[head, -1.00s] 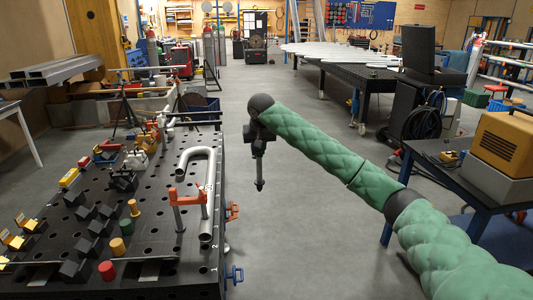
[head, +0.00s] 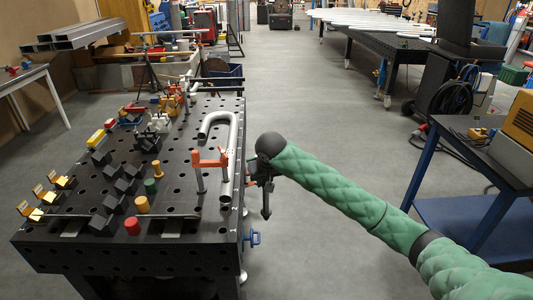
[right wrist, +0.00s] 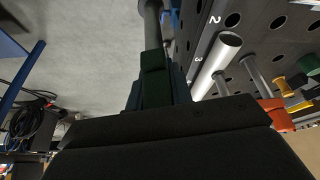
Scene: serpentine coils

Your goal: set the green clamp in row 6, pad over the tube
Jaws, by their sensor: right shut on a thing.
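My right gripper (head: 266,184) hangs off the table's right edge, near the U-bent tube's open end, and points down. It is shut on what looks like the green clamp; its dark post (head: 266,207) hangs below the jaws. In the right wrist view a dark green block (right wrist: 153,62) with a grey post (right wrist: 151,20) sits between the fingers (right wrist: 156,92). The grey U-bent tube (head: 234,137) lies on the perforated table (head: 185,245); its open end shows in the right wrist view (right wrist: 229,40). Row 6 cannot be read. My left gripper is not in view.
An orange clamp (head: 210,162) stands at the tube. Red (head: 132,226), yellow (head: 142,205) and green (head: 150,186) knobs and black blocks stand left.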

